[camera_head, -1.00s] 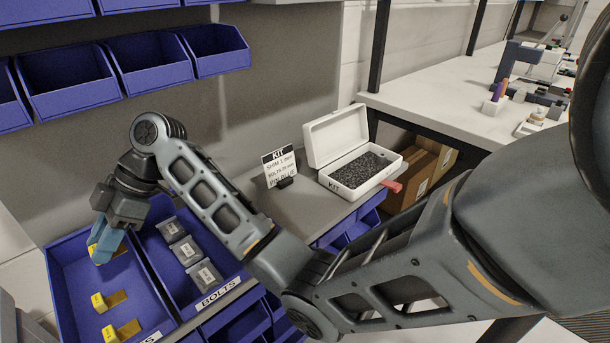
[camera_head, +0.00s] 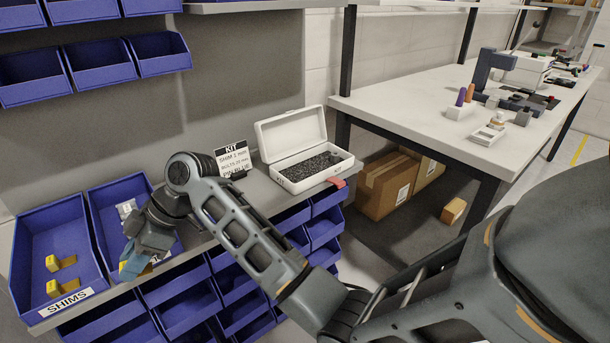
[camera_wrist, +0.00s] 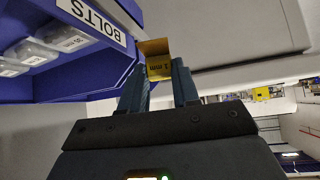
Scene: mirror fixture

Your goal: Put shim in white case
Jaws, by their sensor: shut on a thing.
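My gripper (camera_head: 135,266) is shut on a yellow shim (camera_wrist: 158,67) marked "1 mm", seen between the blue fingertips in the wrist view. In the head view the gripper is in front of the bolts bin (camera_head: 108,204), and only a little of the shim shows beside the fingers. The white case (camera_head: 291,174) stands on the grey bench to the right, its lid open and dark foam inside. Two more yellow shims (camera_head: 60,288) lie in the blue shims bin (camera_head: 30,262) at left.
A kit card (camera_head: 234,158) stands left of the case. A red piece (camera_head: 337,182) is at the case's right front. Blue bins (camera_head: 155,50) hang above at left. A white table (camera_head: 400,101) and cardboard boxes (camera_head: 385,190) are to the right.

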